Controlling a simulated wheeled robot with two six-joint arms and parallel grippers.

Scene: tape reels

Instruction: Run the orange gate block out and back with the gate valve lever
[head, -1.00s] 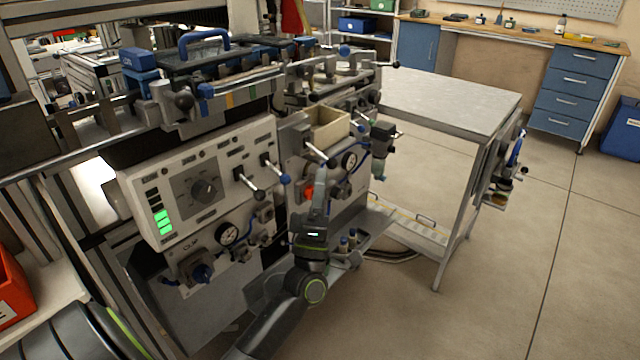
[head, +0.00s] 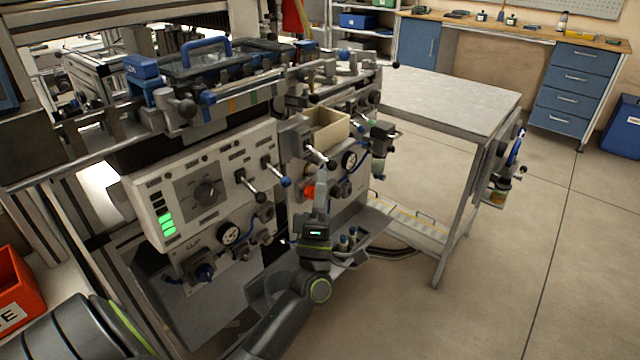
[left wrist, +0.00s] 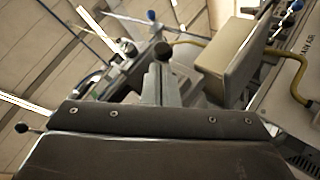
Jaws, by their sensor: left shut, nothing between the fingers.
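In the head view a small orange piece (head: 308,191), which looks like the gate block, shows low on the right-hand machine panel, just left of my left gripper. A lever with a pale rod and dark knob (head: 331,163) stands out from that panel above it. I cannot read a label naming it the gate valve lever. My left gripper (head: 321,181) is shut and empty, pointing up just below the knob. In the left wrist view a dark knob (left wrist: 163,50) appears just beyond the fingers (left wrist: 158,85); contact is unclear. My right gripper is not in view.
Two more levers (head: 284,182) and a gauge (head: 229,234) are on the left panel. A cream open bin (head: 325,128) sits above the lever. Small bottles (head: 347,240) stand on a shelf beside my wrist. A grey table (head: 450,97) is to the right, with open floor in front.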

